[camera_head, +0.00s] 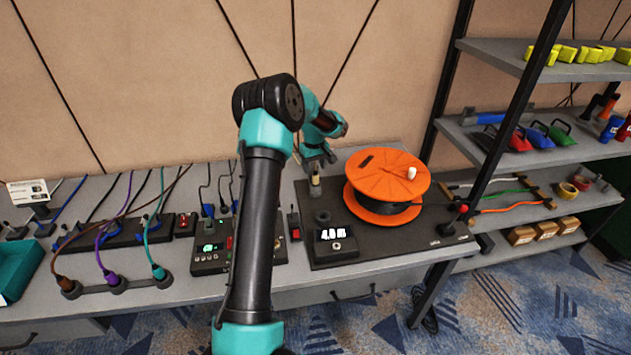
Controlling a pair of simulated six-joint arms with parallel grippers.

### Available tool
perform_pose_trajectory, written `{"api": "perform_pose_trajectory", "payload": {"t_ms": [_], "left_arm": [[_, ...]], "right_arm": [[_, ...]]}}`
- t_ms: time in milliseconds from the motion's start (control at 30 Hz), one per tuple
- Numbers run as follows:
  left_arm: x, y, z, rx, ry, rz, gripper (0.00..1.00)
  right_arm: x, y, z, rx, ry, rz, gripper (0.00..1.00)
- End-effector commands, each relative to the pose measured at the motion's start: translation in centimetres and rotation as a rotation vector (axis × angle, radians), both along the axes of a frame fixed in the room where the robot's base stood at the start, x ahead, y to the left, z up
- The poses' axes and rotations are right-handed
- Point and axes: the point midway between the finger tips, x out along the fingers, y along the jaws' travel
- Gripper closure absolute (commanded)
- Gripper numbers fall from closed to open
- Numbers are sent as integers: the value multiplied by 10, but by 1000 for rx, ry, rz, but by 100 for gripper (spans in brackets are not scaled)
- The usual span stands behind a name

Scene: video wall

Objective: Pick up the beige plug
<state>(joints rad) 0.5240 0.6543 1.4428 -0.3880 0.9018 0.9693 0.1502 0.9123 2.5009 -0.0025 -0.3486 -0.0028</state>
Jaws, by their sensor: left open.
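A small beige piece that looks like the beige plug (315,187) stands at the back left of the dark cable-reel board (385,253). My left gripper (315,172) points down right over it, with its jaws open. The fingers are small and partly dark here, so I cannot tell whether they touch the plug. My left arm crosses the middle of the view and hides part of the bench. My right gripper is not in view.
An orange cable reel (388,176) stands just right of the gripper. A display reading about 4.0 m (334,237) sits in front. Brown, purple and teal cables run to a socket strip (117,286) at left. A shelf rack (490,150) stands at right.

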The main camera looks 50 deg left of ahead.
Motion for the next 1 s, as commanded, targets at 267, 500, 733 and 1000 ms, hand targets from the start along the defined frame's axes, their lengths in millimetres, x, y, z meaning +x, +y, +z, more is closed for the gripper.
{"api": "perform_pose_trajectory", "payload": {"t_ms": [267,500,733,1000], "left_arm": [[4,1,-18,-1,1,0,40],[6,2,-48,-1,1,1,40],[7,2,-52,0,0,0,40],[7,2,-52,0,0,0,40]], "right_arm": [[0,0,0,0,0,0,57],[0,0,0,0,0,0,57],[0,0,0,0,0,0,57],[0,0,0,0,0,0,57]]}}
